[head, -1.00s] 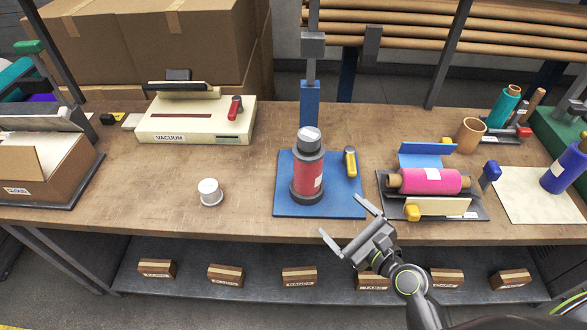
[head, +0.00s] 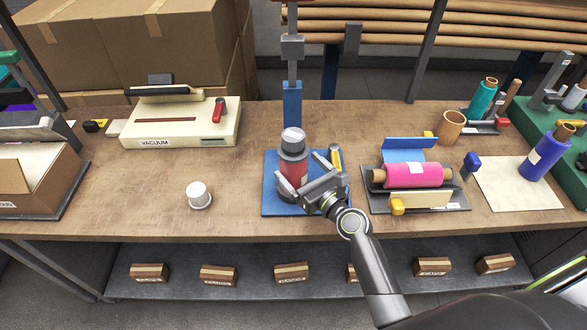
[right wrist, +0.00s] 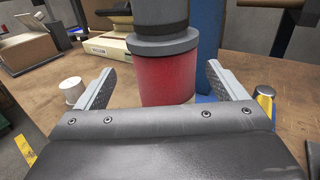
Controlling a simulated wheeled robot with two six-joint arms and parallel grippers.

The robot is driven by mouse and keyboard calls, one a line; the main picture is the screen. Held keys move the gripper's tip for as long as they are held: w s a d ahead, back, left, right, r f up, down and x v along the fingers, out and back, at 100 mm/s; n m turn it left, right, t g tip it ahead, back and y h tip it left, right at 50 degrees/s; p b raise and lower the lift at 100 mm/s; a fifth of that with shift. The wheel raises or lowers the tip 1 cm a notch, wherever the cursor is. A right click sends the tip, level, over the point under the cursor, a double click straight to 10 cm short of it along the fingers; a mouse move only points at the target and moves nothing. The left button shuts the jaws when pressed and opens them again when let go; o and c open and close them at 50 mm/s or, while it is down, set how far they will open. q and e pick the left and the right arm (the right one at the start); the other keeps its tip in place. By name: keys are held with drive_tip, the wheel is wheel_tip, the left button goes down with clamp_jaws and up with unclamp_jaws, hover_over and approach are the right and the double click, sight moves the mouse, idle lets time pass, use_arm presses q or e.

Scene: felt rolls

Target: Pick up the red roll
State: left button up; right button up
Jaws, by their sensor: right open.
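The red roll (head: 292,172) stands upright on a blue base plate (head: 270,205), with a dark grey collar above it and a white-topped cap at the top. My right gripper (head: 297,166) is open in front of the roll, its fingers pointing at it. In the right wrist view the red roll (right wrist: 167,72) shows between the two spread fingers of the gripper (right wrist: 160,72), with a gap visible on each side. The palm hides the roll's lowest part there. My left gripper is not in view.
A yellow-handled tool (head: 335,157) stands on the plate close to the right finger. A blue post (head: 292,104) rises behind. A pink roll (head: 413,175) lies in a cradle to the right.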

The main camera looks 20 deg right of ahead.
drive_tip(key=shift+d+x, duration=0.15)
drive_tip(key=shift+x, duration=1.3)
drive_tip(key=shift+d+x, duration=0.1)
drive_tip(key=shift+x, duration=1.4)
drive_tip(key=shift+r, duration=0.1)
